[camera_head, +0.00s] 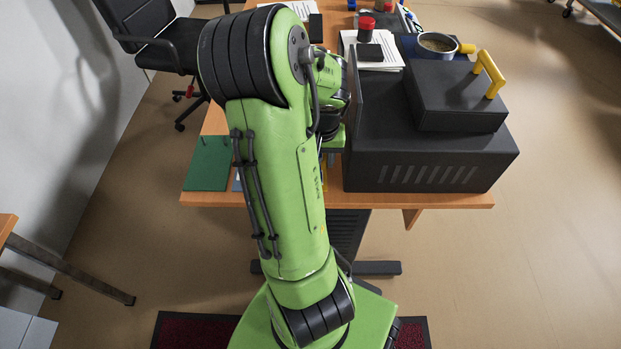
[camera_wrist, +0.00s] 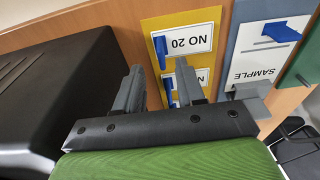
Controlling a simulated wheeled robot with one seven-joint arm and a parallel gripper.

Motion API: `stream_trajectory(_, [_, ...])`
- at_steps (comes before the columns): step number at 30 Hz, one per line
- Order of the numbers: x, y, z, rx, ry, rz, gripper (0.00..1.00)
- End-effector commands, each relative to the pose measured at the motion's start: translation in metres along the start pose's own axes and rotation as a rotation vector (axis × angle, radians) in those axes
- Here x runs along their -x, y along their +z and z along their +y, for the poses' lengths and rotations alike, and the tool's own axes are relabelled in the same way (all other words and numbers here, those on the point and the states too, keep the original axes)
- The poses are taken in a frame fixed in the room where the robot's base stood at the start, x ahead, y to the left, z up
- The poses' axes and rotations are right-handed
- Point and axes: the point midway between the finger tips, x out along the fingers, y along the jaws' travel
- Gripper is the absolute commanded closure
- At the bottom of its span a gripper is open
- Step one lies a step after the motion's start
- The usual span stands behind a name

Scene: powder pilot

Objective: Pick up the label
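In the wrist view, a white label reading "NO 20" (camera_wrist: 198,40) lies on a yellow plate (camera_wrist: 150,24), with a blue piece (camera_wrist: 161,47) on it. A second white label (camera_wrist: 203,76) with a blue piece (camera_wrist: 168,88) is on the same plate, partly hidden by a finger. A white label reading "SAMPLE" (camera_wrist: 262,68) with a blue piece (camera_wrist: 281,32) is on a grey plate (camera_wrist: 237,38). My gripper (camera_wrist: 160,69) is open, its two fingers apart over the yellow plate. I see nothing held between them; contact cannot be told. In the head view my arm hides the fingers.
A large black box (camera_head: 430,165) with a yellow-handled top block (camera_head: 455,95) stands right of my arm. A green plate (camera_head: 209,165) lies at the left of the wooden table (camera_head: 212,199). Papers (camera_head: 391,54), a red-lidded jar (camera_head: 365,27) and a round bowl (camera_head: 437,44) are farther back.

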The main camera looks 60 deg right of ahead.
Motion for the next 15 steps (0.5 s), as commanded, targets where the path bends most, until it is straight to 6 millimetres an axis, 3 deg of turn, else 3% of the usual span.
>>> stream_trajectory(9, [-0.050,0.000,-0.002,0.000,0.001,-0.002,0.61])
stream_trajectory(15, [-0.053,-0.001,-0.002,0.000,-0.001,0.002,0.61])
